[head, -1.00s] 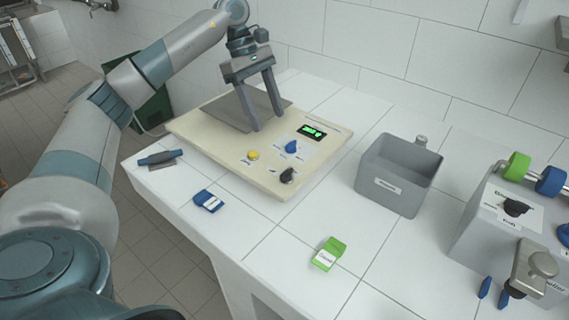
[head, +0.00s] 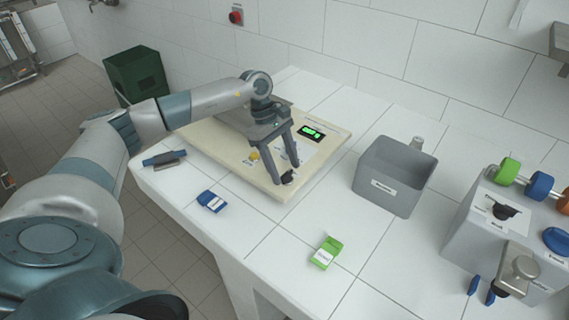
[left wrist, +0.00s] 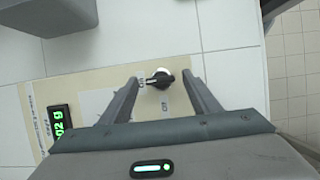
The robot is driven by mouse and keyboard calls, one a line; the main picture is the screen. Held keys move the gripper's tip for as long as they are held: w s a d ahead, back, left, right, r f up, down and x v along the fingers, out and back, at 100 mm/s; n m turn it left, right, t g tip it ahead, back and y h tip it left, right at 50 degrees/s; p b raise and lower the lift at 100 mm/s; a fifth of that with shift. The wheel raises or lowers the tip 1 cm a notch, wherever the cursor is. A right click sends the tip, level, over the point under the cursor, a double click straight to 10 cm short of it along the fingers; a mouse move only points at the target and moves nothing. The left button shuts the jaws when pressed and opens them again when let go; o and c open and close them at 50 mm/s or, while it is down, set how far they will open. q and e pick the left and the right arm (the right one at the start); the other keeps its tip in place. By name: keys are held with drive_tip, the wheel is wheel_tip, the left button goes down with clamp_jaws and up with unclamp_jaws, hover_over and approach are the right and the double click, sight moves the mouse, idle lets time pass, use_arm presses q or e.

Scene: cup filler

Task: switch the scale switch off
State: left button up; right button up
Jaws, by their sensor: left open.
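The scale (head: 225,160) is a flat cream panel on the white table, with a lit green display (head: 311,132). The black rotary scale switch (head: 288,177) sits near its front right corner; in the left wrist view the switch (left wrist: 161,79) lies between my fingers, its lever pointing left toward a label. My left gripper (head: 286,172) is open, its fingers on either side of the switch, apart from it in the wrist view. My right gripper is not in view.
A yellow button (head: 254,155) is beside my left gripper on the panel. A grey bin (head: 390,180) stands to the right, and a dispenser with knobs (head: 495,230) at far right. Blue (head: 211,201) and green (head: 326,252) packets and a blue-handled scraper (head: 164,159) lie at the front.

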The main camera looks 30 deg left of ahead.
use_arm(q)
drive_tip(key=shift+f, duration=0.25)
drive_tip(key=c, duration=1.1)
drive_tip(key=shift+o, duration=0.2)
